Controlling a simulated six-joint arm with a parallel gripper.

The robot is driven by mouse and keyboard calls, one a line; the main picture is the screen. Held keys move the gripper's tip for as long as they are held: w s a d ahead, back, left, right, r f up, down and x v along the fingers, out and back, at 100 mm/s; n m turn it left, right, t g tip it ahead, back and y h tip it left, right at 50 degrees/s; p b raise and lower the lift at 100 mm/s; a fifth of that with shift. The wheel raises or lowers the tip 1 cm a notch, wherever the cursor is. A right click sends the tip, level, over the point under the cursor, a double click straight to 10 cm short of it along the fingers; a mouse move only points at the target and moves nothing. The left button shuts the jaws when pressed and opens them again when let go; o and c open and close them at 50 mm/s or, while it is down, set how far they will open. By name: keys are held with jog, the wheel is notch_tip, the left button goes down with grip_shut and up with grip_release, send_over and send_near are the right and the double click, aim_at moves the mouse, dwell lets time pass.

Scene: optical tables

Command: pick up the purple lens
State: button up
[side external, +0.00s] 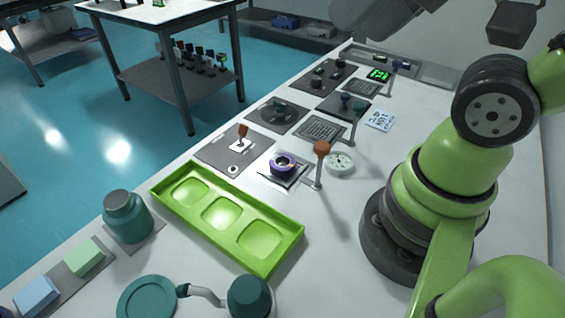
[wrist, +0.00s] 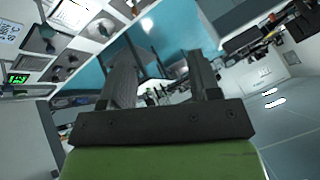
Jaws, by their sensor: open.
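The purple lens (side external: 283,162) is a small ring with a dark centre.
An orange-topped post (side external: 321,150) and a white round dial (side external: 340,162) stand close right of the lens. An orange-handled part (side external: 242,135) is behind it. A teal jar (side external: 127,217) and teal dish (side external: 147,299) are near the front. Several instruments line the far table.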

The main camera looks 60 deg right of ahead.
jog(key=shift+o, duration=0.2)
dwell(0.3)
jog(key=o, duration=0.5)
jog(key=shift+o, duration=0.2)
jog(key=m+g+h, duration=0.2)
jog(key=m+g, duration=0.5)
jog(key=m, duration=0.4)
send_over(283, 161)
notch_tip(283, 161, down, 18)
jog(key=shift+m, duration=0.4)
jog(key=f, duration=0.6)
jog(key=shift+s+d+f, duration=0.15)
jog(key=shift+d+f, duration=0.05)
jog(key=shift+f, duration=0.2)
jog(key=shift+a+f, duration=0.15)
jog(key=shift+f, duration=1.35)
jog(key=shift+a+f, duration=0.1)
jog(key=shift+f, duration=1.35)
